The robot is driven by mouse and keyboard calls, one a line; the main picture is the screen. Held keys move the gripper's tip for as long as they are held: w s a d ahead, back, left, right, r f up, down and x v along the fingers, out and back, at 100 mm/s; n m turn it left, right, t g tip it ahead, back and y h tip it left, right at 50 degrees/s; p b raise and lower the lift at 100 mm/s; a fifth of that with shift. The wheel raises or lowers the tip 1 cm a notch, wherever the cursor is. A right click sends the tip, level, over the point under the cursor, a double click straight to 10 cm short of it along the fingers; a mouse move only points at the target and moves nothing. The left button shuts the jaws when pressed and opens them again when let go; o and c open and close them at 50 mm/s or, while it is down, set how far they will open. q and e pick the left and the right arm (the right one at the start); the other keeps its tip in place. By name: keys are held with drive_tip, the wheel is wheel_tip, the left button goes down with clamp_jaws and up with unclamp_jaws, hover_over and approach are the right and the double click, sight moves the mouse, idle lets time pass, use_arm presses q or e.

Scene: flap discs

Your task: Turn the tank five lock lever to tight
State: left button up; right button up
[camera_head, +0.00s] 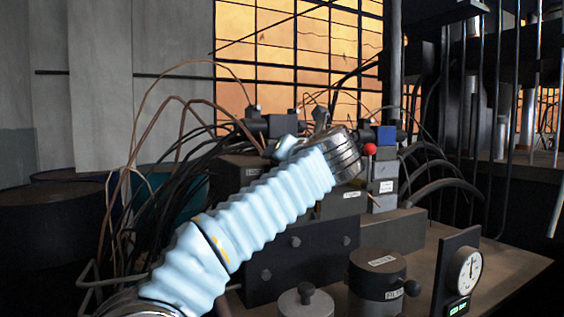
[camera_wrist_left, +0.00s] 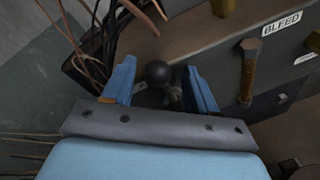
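My left gripper (camera_wrist_left: 161,88) is open in the left wrist view, with its two blue fingers apart. A round black knob (camera_wrist_left: 157,72) on a short stem sits between the fingers, with a visible gap to each. I cannot tell whether it belongs to the tank five lock lever; no tank number is readable. In the head view my left arm reaches up from the lower left across the dark machine block (camera_head: 300,258), and its fingertips are hidden behind the wrist. My right gripper is not in view.
A brown lever (camera_wrist_left: 248,72) stands beside a BLEED label (camera_wrist_left: 282,23). A red ball knob (camera_head: 369,149), a black canister (camera_head: 377,285) and a dial gauge (camera_head: 465,270) stand right of my arm. Loose cables (camera_head: 180,105) crowd the left side.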

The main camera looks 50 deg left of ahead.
use_arm(q)
drive_tip(key=v, duration=1.4)
drive_tip(key=shift+b, duration=0.4)
drive_tip(key=shift+a, duration=0.1)
